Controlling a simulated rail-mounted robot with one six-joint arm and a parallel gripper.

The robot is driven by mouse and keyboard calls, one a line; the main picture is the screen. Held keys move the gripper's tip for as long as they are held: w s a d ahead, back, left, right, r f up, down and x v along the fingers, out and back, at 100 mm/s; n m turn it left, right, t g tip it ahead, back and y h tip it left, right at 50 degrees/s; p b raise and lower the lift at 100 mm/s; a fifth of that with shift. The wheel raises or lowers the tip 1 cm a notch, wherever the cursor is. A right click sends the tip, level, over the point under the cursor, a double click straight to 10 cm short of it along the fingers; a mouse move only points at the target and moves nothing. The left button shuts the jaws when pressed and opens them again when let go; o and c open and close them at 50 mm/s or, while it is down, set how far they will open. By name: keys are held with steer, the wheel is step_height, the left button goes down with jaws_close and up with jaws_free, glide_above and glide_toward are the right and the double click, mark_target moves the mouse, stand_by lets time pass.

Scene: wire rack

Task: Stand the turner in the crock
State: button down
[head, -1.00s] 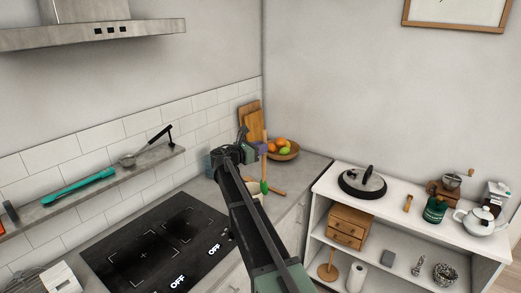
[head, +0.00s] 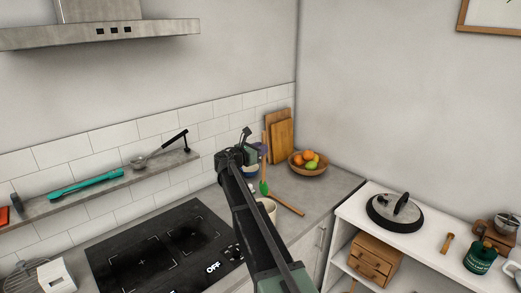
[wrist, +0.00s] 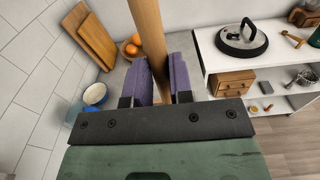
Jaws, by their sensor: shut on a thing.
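My gripper (head: 262,152) is shut on the wooden handle of the turner. The turner (head: 264,187) hangs about upright, its green head pointing down. In the wrist view the handle (wrist: 148,35) runs up between the purple finger pads (wrist: 163,80); the green head is hidden there. A cream vessel, which looks like the crock (head: 268,206), stands on the counter, partly hidden behind my arm. In the picture the green head is just above its rim. I cannot tell whether it is directly over the opening.
A fruit bowl (head: 308,168) and cutting boards (head: 281,140) stand in the back corner. A wooden stick (head: 289,204) lies on the counter. A blue bowl (wrist: 95,94) is near the tiled wall. The cooktop (head: 165,245) is left; a white shelf unit (head: 352,208) is right.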

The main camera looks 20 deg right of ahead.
step_height(320, 180, down, 14)
steer(key=b, duration=1.3)
steer(key=c, duration=0.9)
jaws_free()
steer(key=v, duration=1)
steer(key=shift+s+a, duration=0.1)
steer(key=shift+a, duration=0.3)
